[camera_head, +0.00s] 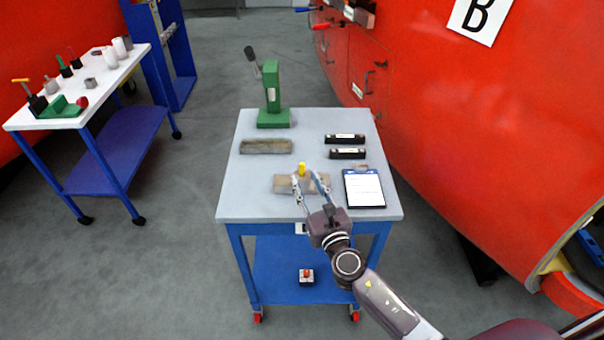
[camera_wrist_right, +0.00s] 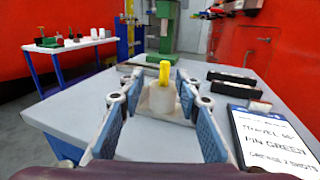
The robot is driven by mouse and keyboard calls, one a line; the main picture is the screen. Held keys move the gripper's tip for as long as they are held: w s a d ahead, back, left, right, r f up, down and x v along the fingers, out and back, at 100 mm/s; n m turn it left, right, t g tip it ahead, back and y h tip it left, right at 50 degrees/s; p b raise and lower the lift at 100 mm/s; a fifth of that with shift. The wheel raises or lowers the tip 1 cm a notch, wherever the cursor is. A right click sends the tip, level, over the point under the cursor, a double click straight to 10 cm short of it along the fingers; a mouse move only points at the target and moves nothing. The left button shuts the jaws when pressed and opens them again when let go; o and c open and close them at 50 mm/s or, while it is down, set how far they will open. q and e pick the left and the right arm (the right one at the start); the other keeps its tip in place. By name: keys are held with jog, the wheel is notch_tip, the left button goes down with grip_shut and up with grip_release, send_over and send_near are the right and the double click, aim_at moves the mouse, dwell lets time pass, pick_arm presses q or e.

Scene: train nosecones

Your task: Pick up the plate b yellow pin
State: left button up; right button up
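The yellow pin (camera_head: 302,168) stands upright on a beige block or plate (camera_head: 284,184) near the front of the grey table. In the right wrist view the yellow pin (camera_wrist_right: 165,72) rises from a pale round holder (camera_wrist_right: 161,98). My right gripper (camera_head: 309,180) is open, its two blue-padded fingers spread to either side of the pin's line. In the wrist view the pin shows between the fingertips (camera_wrist_right: 160,85), with no finger visibly touching it. I cannot tell whether the pin is fully between the fingers or just beyond them. My left gripper is not in view.
On the table (camera_head: 235,199) are a green press (camera_head: 272,95), a long grey-brown block (camera_head: 265,146), two black bins (camera_head: 347,154) and a clipboard (camera_head: 365,188). The red train body (camera_head: 470,140) borders the right. A white-topped cart (camera_head: 100,84) stands left. Grey floor lies between.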

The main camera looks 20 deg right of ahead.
aim_at(303, 170)
jog(key=w, duration=0.6)
jog(key=shift+w+d+f, duration=0.2)
jog(key=shift+w+f, duration=0.1)
jog(key=shift+w, duration=0.1)
jog(key=shift+s, duration=0.1)
grip_shut()
